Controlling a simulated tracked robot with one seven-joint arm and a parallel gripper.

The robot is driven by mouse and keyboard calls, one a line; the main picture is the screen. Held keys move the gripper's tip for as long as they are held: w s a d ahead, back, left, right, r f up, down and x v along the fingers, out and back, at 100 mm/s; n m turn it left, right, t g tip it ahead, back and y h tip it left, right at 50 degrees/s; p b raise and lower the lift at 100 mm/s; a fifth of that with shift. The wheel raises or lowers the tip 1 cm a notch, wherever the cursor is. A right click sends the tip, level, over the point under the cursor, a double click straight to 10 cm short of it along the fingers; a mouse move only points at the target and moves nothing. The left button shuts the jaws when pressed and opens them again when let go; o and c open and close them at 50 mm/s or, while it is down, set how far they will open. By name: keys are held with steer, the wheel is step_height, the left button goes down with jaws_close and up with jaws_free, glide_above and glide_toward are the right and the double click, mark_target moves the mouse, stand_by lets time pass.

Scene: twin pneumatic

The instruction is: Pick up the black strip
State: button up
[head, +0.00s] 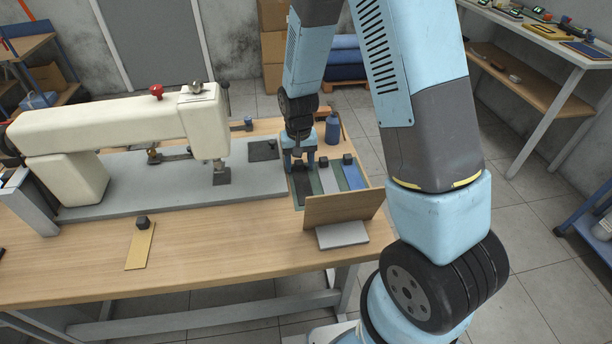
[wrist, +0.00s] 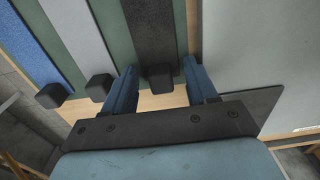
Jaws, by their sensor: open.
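The black strip (wrist: 151,33) lies on a green tray (wrist: 107,42) in the wrist view, with a dark cube-shaped knob (wrist: 161,78) at its near end. My gripper (wrist: 165,75) is open, its two blue fingers on either side of that knob. I cannot tell whether the fingers touch it. In the head view my gripper (head: 300,158) points down over the left side of the tray (head: 318,180), and the black strip (head: 303,190) shows partly below it.
A grey strip (wrist: 79,30) and a blue strip (wrist: 30,45), each with a dark knob, lie beside the black one. A wooden board (head: 343,207) stands at the tray's front. A cream sewing machine (head: 120,125) is to the left. A yellow strip (head: 141,246) lies apart on the table.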

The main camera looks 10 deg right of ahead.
steer(key=shift+f, duration=0.1)
steer(key=c, duration=0.8)
steer(key=shift+o, duration=0.2)
